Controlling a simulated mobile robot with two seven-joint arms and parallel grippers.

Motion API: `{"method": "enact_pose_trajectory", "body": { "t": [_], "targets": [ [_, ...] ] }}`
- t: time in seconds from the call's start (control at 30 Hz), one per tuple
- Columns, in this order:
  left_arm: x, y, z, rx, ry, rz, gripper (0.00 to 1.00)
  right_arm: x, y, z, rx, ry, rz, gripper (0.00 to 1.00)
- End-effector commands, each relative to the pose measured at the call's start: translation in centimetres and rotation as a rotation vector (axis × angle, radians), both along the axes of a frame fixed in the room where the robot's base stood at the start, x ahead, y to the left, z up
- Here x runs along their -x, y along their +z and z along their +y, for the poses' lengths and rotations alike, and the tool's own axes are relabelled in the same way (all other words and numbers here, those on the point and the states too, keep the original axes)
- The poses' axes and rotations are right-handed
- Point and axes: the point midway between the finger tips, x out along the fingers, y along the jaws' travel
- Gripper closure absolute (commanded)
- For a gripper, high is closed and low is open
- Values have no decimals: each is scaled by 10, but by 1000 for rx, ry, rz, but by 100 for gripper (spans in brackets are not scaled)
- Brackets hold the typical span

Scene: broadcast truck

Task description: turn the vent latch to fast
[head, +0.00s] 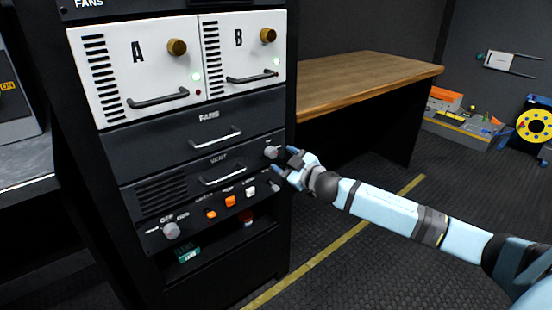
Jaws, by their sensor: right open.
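The vent panel (160,196) is a dark drawer front in the black rack, with a "VENT" label, slats at its left and a bar handle (222,175). A small grey round knob (270,152) at its upper right looks like the vent latch. Any fast marking is too small to read, and I cannot tell the latch's setting. My right gripper (284,162) is open just right of and below this knob, its fingers pointing at the rack. I cannot tell whether a fingertip touches the knob. My left gripper is not in view.
Above are the fans panel (130,146) and white modules A (120,62) and B (222,58). Below is a control panel with a grey knob (171,230) and orange switches (230,201). A wooden bench (365,75) stands right of the rack. Floor is clear in front.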

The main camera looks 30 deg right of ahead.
Motion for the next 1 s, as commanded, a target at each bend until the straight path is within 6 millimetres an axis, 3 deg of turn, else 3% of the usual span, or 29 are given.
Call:
{"method": "enact_pose_trajectory", "body": {
  "t": [0.3, 0.7, 0.93, 1.0],
  "targets": [
    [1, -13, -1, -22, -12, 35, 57, -33, 0, 4, 0, 0, 0, 38],
    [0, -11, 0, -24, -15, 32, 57, -38, 0, 5, 0, 0, 0, 38],
    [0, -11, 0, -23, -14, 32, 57, -38, 0, 5, 0, 0, 0, 87],
    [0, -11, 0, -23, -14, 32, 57, -38, 0, 5, 0, 0, 0, 87]
  ]
}}
